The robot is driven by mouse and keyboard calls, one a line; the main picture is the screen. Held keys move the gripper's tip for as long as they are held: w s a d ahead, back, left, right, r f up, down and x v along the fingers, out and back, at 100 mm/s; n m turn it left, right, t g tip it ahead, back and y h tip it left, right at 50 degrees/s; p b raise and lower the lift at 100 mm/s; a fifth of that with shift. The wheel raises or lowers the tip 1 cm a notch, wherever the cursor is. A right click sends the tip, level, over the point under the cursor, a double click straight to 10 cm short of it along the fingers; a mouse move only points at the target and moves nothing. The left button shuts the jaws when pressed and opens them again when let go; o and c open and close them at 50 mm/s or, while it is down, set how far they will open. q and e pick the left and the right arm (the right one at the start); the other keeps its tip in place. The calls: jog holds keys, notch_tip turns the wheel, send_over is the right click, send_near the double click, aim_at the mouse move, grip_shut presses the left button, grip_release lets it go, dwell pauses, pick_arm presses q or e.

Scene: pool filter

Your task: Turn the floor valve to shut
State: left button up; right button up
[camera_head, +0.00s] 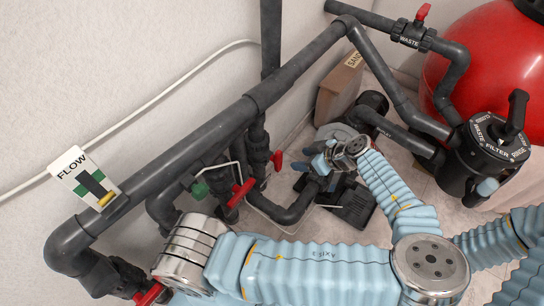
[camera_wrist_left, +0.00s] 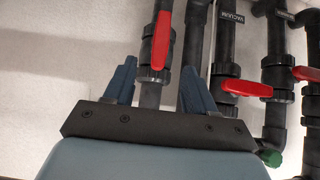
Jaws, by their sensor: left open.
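My left gripper (camera_head: 322,163) is open and empty, low in front of the pipes in the head view. In the left wrist view its two blue fingers (camera_wrist_left: 160,68) point at a black valve on an upright pipe. That valve's red handle (camera_wrist_left: 163,40) lies along the pipe and appears between and beyond the fingertips, with no contact visible. No label reading "floor" is legible, so I cannot tell for certain which valve is the floor valve. In the head view, a red handle (camera_head: 277,160) stands left of the gripper and another red handle (camera_head: 240,191) is farther left.
In the wrist view, a valve to the right has a sideways red handle (camera_wrist_left: 247,88), below a "VACUUM" label (camera_wrist_left: 232,14). A thick grey pipe (camera_head: 210,127) with a FLOW gauge (camera_head: 84,183) crosses above. The filter valve head (camera_head: 500,138) and red tank (camera_head: 475,55) stand right.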

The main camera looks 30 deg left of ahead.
aim_at(281, 161)
pick_arm(q)
jog(key=x, duration=1.3)
jog(key=shift+s+a+f+p, duration=0.1)
jog(key=shift+p, duration=0.25)
pick_arm(e)
jog(key=shift+r, duration=0.3)
pick_arm(q)
jog(key=c, duration=1)
jog(key=shift+o, duration=0.2)
